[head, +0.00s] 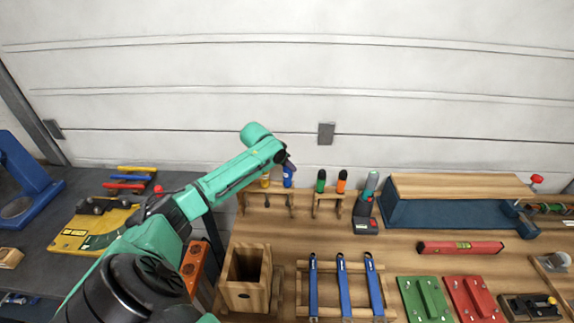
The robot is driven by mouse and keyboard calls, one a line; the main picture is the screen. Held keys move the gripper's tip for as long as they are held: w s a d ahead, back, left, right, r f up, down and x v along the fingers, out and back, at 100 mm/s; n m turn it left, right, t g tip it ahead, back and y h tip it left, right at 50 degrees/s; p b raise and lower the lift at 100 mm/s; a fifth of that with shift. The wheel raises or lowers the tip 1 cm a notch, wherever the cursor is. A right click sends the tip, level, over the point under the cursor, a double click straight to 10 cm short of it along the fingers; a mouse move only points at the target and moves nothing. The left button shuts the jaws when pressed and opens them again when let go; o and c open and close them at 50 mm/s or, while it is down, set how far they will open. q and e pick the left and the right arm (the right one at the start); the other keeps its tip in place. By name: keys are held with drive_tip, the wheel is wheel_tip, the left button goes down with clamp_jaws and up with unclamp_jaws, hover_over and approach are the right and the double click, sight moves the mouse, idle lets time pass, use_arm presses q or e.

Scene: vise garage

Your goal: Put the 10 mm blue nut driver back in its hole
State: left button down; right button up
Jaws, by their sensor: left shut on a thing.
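The blue nut driver (287,178) is upright at the right end of the left wooden rack (252,189), at the back of the bench. My left gripper (289,165) is over the top of its handle and shut on it. The gripper's fingers are small and partly hidden by my arm. Whether the driver's shaft is in the hole or just above it, I cannot tell. A yellow-handled driver (265,181) stands in the same rack to the left. My right gripper is not in view.
Green (321,181) and orange (342,182) drivers stand in a second rack to the right. A cordless tool (368,205) stands beside it. A wooden box (246,279) and blue wrenches (342,285) are in front. Bench between them and the racks is clear.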

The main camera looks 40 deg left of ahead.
use_arm(q)
drive_tip(key=shift+f, duration=0.5)
idle(0.3)
drive_tip(key=shift+c, duration=0.5)
unclamp_jaws()
wheel_tip(320, 180, up, 3)
drive_tip(key=p, duration=0.3)
drive_tip(key=shift+f, duration=0.15)
drive_tip(key=shift+r+p, duration=0.3)
drive_tip(key=shift+r, duration=1.9)
drive_tip(key=shift+f, duration=0.15)
